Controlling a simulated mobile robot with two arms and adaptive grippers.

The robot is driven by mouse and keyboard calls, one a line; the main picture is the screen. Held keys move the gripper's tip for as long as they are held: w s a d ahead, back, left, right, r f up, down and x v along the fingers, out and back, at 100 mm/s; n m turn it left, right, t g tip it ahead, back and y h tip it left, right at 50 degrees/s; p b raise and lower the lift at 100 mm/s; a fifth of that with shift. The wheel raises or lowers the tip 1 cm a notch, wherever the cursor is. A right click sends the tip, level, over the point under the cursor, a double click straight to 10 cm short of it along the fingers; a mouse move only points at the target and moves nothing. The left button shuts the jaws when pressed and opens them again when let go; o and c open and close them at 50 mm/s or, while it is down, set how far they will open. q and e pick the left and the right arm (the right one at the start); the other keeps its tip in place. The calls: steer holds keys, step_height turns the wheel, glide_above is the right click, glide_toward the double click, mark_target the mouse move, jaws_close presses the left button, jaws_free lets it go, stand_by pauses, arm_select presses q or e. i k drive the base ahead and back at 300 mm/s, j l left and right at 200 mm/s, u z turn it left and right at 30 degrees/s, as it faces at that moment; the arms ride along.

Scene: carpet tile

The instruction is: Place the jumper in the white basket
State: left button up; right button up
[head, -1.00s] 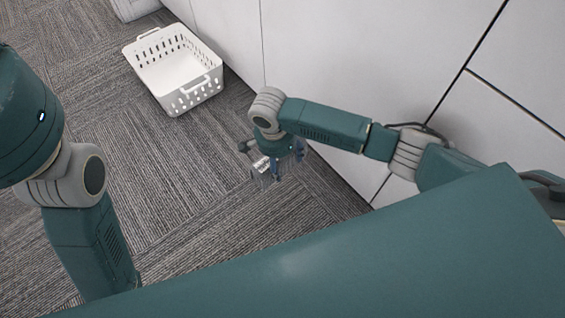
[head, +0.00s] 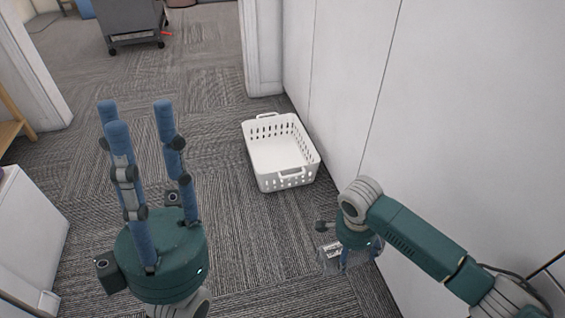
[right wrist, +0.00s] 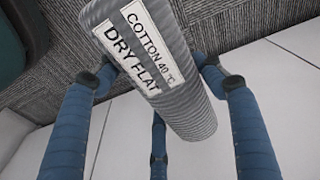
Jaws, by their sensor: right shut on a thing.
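The jumper is a grey ribbed roll (right wrist: 190,113) with a white label reading "COTTON 40°C DRY FLAT", in the right wrist view. My right gripper (head: 352,258) is shut on it, with blue fingers around it; in the head view the roll (head: 330,254) is small and partly hidden. The white basket (head: 262,181) stands on the carpet against the wall and looks empty. The right gripper is nearer to me than the basket and to its right, apart from it. My left gripper (head: 135,115) is open and empty, its fingers pointing up, left of the basket.
A pale panelled wall (head: 440,100) runs along the right side, close to my right arm. A white cabinet (head: 25,235) stands at the left. A grey wheeled unit (head: 133,18) is far ahead through an opening. Carpet between is clear.

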mark_target(278, 161)
steer(key=i+j, duration=0.35)
steer(key=i, duration=0.2)
steer(key=i+j, duration=0.35)
steer(key=i, duration=0.15)
steer(key=i+j, duration=0.35)
steer(key=i, duration=0.2)
steer(key=i+j, duration=0.3)
steer(key=i, duration=0.2)
